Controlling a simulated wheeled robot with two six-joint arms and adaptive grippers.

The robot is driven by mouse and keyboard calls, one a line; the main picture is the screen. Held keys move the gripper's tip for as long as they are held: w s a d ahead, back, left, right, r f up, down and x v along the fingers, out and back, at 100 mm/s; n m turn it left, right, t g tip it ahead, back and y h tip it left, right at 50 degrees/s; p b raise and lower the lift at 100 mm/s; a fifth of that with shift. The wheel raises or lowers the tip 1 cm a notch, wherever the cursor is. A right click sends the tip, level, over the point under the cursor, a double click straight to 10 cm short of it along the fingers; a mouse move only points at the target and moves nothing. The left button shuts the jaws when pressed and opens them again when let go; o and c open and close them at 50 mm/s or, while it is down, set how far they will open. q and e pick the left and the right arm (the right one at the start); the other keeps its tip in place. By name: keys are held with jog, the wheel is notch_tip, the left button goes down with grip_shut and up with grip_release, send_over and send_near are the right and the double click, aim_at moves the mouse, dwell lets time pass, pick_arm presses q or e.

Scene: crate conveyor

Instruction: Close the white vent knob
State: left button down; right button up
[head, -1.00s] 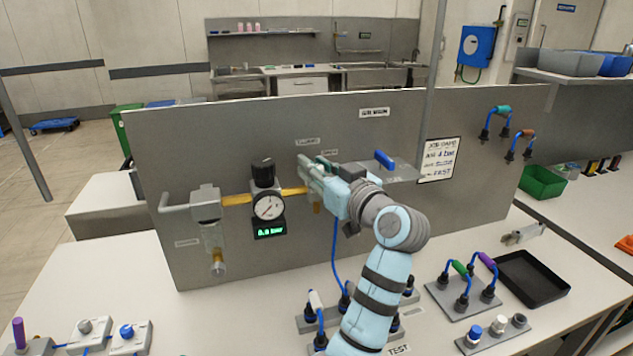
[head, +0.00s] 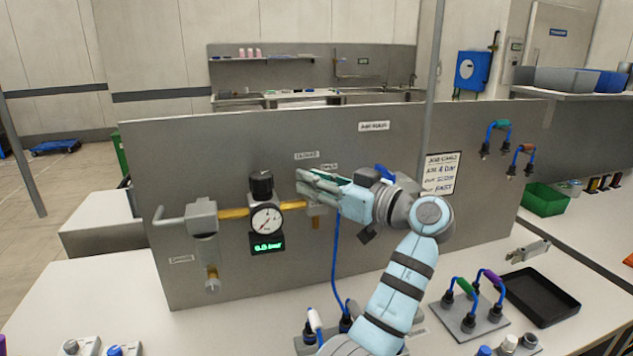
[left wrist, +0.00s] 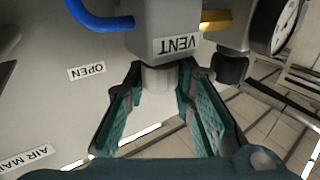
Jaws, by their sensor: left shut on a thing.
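My right gripper is not in view.
The round gauge (head: 267,219) with a green display (head: 267,246) is beside the gripper. A blue handle (head: 384,172) is partly hidden behind my arm. A blue hose (head: 335,262) hangs below. A black tray (head: 541,297) and hose couplers lie on the right.

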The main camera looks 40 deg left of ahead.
pick_arm(q)
jog(key=c, duration=1.3)
grip_release()
jog(key=shift+a, duration=0.1)
jog(key=d, duration=0.7)
jog(key=shift+s+d, duration=0.1)
jog(key=shift+d, duration=0.2)
jog(key=shift+f, duration=0.1)
